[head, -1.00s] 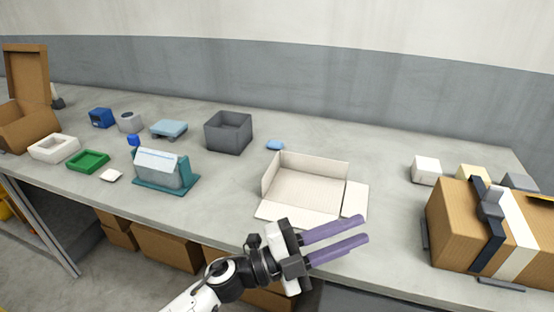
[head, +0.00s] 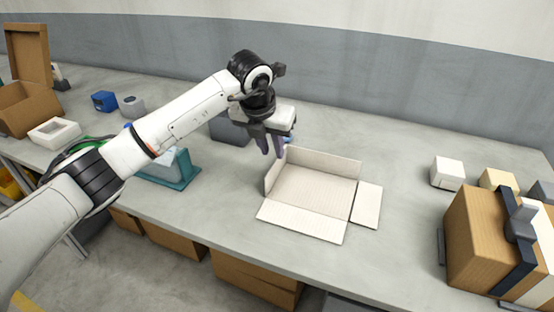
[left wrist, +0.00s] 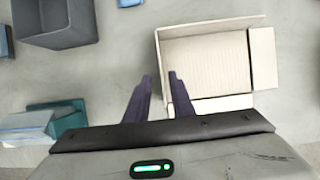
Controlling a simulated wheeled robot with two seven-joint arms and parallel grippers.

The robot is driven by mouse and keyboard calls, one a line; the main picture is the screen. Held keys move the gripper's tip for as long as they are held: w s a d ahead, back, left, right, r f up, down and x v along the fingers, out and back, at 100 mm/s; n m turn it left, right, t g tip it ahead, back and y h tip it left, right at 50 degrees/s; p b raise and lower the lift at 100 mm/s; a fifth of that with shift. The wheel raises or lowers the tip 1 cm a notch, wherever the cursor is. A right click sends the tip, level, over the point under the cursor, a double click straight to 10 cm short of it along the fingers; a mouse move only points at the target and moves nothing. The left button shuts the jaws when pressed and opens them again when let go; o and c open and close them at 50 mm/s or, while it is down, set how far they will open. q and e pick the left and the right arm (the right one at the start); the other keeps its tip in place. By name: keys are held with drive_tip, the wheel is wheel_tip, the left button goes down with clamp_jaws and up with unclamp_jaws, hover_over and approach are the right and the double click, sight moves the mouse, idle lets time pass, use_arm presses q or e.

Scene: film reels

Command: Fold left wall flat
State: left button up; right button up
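An open white cardboard box (head: 312,187) sits on the grey table in the middle of the head view. Its left wall (head: 272,176) stands upright, and so does its back wall (head: 325,162). Its front wall (head: 300,221) and right wall (head: 367,205) lie flat outward. My left gripper (head: 272,152) points down at the left wall's upper edge, with its purple fingers apart and empty. In the left wrist view the gripper (left wrist: 160,77) has its right fingertip close beside the left wall (left wrist: 163,70); I cannot tell whether they touch. My right gripper is out of view.
Left of the box are a grey bin (left wrist: 55,20), partly behind my arm in the head view, and a teal holder (head: 182,174). A brown carton (head: 490,240) and small white block (head: 447,173) stand at the right. Bare table lies between box and carton.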

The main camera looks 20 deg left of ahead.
sight(277, 160)
use_arm(q)
drive_tip(key=x, duration=0.7)
drive_tip(key=shift+w+d+f+p, duration=0.1)
drive_tip(key=shift+w+p, duration=0.05)
drive_tip(key=shift+p, duration=0.25)
clamp_jaws()
